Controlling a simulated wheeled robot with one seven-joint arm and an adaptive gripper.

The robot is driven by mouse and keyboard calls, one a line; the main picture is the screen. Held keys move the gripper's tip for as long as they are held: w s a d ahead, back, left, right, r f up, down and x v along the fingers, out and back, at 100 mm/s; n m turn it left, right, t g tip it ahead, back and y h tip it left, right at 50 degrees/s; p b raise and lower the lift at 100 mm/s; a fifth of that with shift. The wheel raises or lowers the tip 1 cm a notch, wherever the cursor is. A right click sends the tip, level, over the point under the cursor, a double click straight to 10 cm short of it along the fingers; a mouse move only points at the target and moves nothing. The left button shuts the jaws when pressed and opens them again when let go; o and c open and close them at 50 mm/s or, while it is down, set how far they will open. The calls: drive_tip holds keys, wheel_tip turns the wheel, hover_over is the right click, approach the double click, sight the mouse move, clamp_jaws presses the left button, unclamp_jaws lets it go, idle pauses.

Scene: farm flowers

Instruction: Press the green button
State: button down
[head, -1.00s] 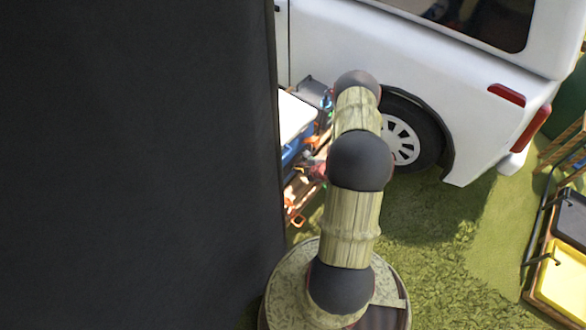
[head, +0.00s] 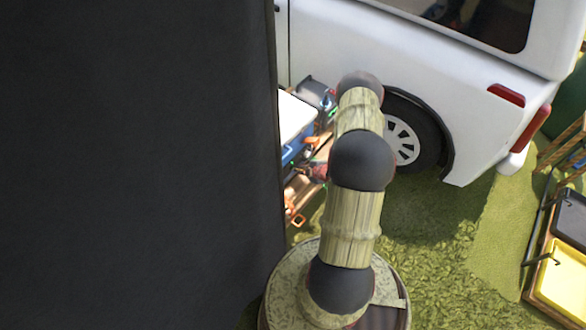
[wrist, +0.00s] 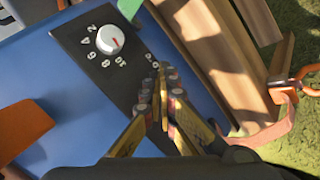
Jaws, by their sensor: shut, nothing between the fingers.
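I cannot make out the green button in either view; my gripper may be covering it. In the wrist view, a black control panel (wrist: 83,49) lies on a blue surface (wrist: 60,85), with a white dial (wrist: 110,39) marked by a red line and numbers. My gripper (wrist: 161,72) is shut and empty. Its fingertips are over the panel's right edge, below and right of the dial; I cannot tell whether they touch it. In the head view, a blue box with a white top (head: 296,120) is partly hidden by a dark surface, and my arm hides the gripper.
Wooden slats (wrist: 205,45) run beside the blue surface, with an orange clamp (wrist: 303,82) at the right. An orange piece (wrist: 22,130) is at the left. In the head view, a white van (head: 430,60) stands behind my arm, and grass (head: 440,240) lies to the right.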

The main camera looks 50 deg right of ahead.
drive_tip(key=s+p, duration=0.1)
drive_tip(key=s, duration=0.5)
drive_tip(key=shift+d, duration=0.25)
idle(0.6)
